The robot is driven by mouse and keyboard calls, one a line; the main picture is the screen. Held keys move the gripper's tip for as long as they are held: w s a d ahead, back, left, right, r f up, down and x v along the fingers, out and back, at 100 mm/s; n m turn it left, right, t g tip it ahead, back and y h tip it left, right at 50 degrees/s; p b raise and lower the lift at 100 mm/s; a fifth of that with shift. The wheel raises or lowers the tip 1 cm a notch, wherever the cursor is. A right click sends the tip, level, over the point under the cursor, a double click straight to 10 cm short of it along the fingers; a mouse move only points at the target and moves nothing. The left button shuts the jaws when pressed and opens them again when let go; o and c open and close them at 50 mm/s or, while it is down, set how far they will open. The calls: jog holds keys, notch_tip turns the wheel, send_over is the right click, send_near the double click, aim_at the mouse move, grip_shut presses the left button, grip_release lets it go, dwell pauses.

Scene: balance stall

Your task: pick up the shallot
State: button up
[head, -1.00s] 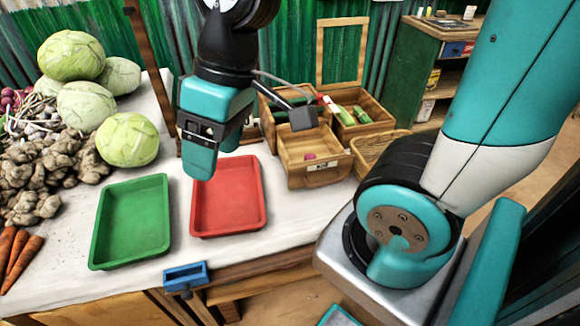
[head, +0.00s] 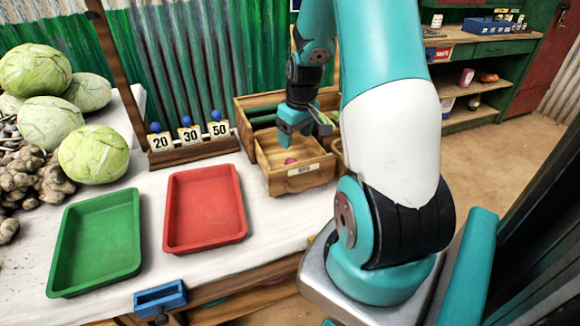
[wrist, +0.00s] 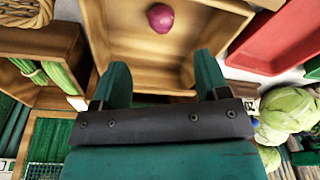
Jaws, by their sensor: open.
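The shallot (wrist: 160,18) is a small round magenta bulb lying on the floor of an open wooden box (head: 296,181). In the head view the shallot (head: 290,161) shows as a small pink spot just below my gripper (head: 292,138). In the wrist view my gripper (wrist: 162,82) has its two teal fingers spread apart with nothing between them. Its fingertips point toward the box, and the shallot lies beyond them, roughly centred. The shallot looks apart from the fingers.
A red tray (head: 206,240) and a green tray (head: 95,284) lie left of the box. Number cards 20, 30 and 50 (head: 190,135) stand behind. Cabbages (head: 93,154) are at the left. Another compartment holds green vegetables (wrist: 62,76).

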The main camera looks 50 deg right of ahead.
aim_at(292, 160)
jog(key=f, duration=0.4)
jog(key=shift+w+f, duration=0.25)
jog(key=shift+w, duration=0.1)
notch_tip(292, 160, down, 5)
jog(key=shift+w+f, duration=0.1)
jog(key=shift+w, duration=0.05)
jog(key=shift+c, duration=0.2)
jog(key=c, duration=0.9)
